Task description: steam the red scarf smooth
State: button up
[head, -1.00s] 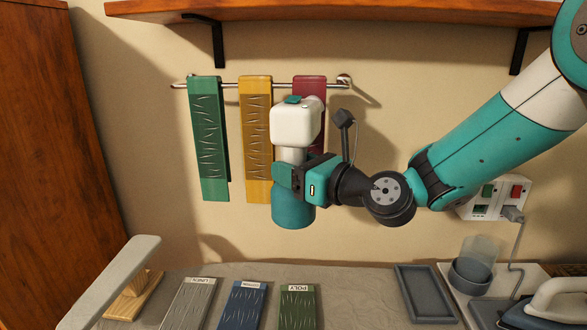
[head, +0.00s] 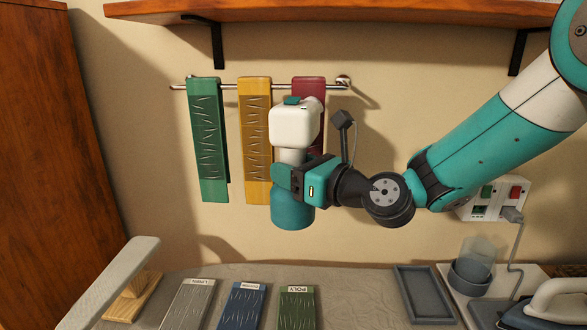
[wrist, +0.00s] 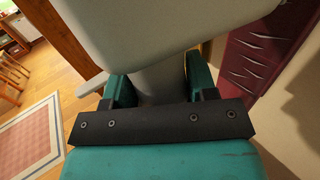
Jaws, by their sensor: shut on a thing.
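The red scarf (head: 311,85) hangs from a wall rail, mostly hidden in the head view behind the steamer. In the wrist view the scarf (wrist: 265,50) shows at the upper right with several pale crease marks. A handheld steamer (head: 293,126) with a white head and teal base stands upright in front of the scarf. My gripper (head: 292,172) is shut around its narrow grey neck. The wrist view shows my gripper's teal fingers (wrist: 152,84) on both sides of the neck, below the steamer's pale head (wrist: 170,28). I cannot tell whether the steamer touches the scarf.
A green scarf (head: 207,140) and a yellow scarf (head: 256,140), both creased, hang left on the rail (head: 176,86). A wooden shelf (head: 350,10) is above. Below, a board (head: 360,290) bears labelled cloth strips. An iron (head: 553,303) and a power outlet (head: 499,196) are at right.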

jog(key=shift+r, duration=0.1)
dwell(0.3)
jog(key=s+a+f+b, duration=0.2)
jog(key=s+f, duration=0.4)
jog(key=shift+w+d+f+p, duration=0.1)
jog(key=shift+w+d+p, duration=0.2)
jog(key=shift+w, duration=0.7)
jog(key=shift+w+d+f+p, duration=0.15)
jog(key=shift+w+d, duration=0.25)
jog(key=shift+w, duration=0.6)
jog(key=shift+w+d+p, duration=0.25)
jog(key=shift+w+d, duration=0.1)
jog(key=shift+w, duration=0.65)
jog(key=shift+d, duration=0.1)
